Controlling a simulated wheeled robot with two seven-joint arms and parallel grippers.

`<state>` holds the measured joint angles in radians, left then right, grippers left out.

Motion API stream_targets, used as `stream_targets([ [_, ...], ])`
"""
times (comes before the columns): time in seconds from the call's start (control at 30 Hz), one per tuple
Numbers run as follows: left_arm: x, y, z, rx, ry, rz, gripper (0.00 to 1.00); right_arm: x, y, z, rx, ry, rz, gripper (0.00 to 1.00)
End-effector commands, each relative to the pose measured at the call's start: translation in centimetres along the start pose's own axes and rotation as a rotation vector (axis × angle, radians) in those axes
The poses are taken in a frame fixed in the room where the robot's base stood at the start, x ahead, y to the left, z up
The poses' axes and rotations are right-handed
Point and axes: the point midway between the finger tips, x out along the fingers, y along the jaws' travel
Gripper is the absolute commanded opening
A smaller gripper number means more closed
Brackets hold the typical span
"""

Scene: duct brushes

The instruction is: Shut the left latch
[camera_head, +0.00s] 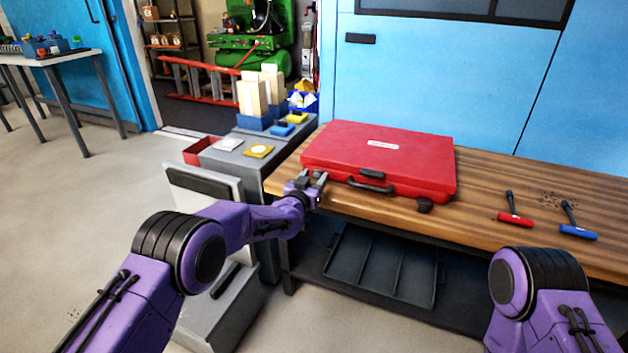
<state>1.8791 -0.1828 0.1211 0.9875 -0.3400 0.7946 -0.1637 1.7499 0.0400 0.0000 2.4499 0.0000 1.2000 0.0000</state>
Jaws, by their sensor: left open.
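A red case (380,155) lies flat on the wooden workbench (480,175) with its lid down. A black handle (370,187) is on its front side. A black latch (424,205) hangs at the right part of the front. The left latch is not clearly visible; my left gripper covers that part of the front. My left gripper (314,184) is open at the case's front left corner, close to it; I cannot tell whether it touches. Only part of my right arm shows at the lower right, and its gripper is out of view.
A red brush (514,219) and a blue brush (578,231) lie on the bench to the right. A grey cabinet (285,145) with blue bins and a yellow item stands left of the case. A dark shelf (380,265) is below the bench.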

Motion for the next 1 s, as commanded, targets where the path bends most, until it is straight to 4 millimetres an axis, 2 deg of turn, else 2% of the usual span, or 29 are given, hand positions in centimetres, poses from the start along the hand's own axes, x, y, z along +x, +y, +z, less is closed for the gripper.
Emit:
stream_targets([
  [0.07, 0.0, 0.0, 0.0, 0.0, 0.0, 0.0, 0.53, 0.0, 0.0, 0.0, 0.0, 0.0, 0.0, 0.53],
  [0.1, 0.0, 0.0, 0.0, 0.0, 0.0, 0.0, 0.47, 0.0, 0.0, 0.0, 0.0, 0.0, 0.0, 0.53],
  [0.23, 0.0, 0.0, 0.0, 0.0, 0.0, 0.001, 0.04, 0.0, 0.0, 0.0, 0.0, 0.0, 0.0, 0.53],
  [0.27, 0.0, 0.1, 0.0, 0.0, 0.0, 0.001, 0.0, 0.0, 0.0, 0.0, 0.0, 0.0, 0.0, 0.53],
  [0.43, 0.1, 0.1, -0.4, 0.001, -0.016, 0.001, 0.0, -0.5, 0.1, -0.2, 0.0, 0.0, 0.0, 0.53],
  [0.7, 1.1, 0.1, -2.3, 0.0, -0.254, 0.001, 0.0, -4.1, 0.4, -1.7, 0.0, 0.0, 0.0, 0.53],
  [1.0, 2.1, 0.1, -2.7, -0.002, -0.461, 0.0, 0.0, -4.3, 0.4, -1.8, 0.0, 0.0, 0.0, 0.53],
])
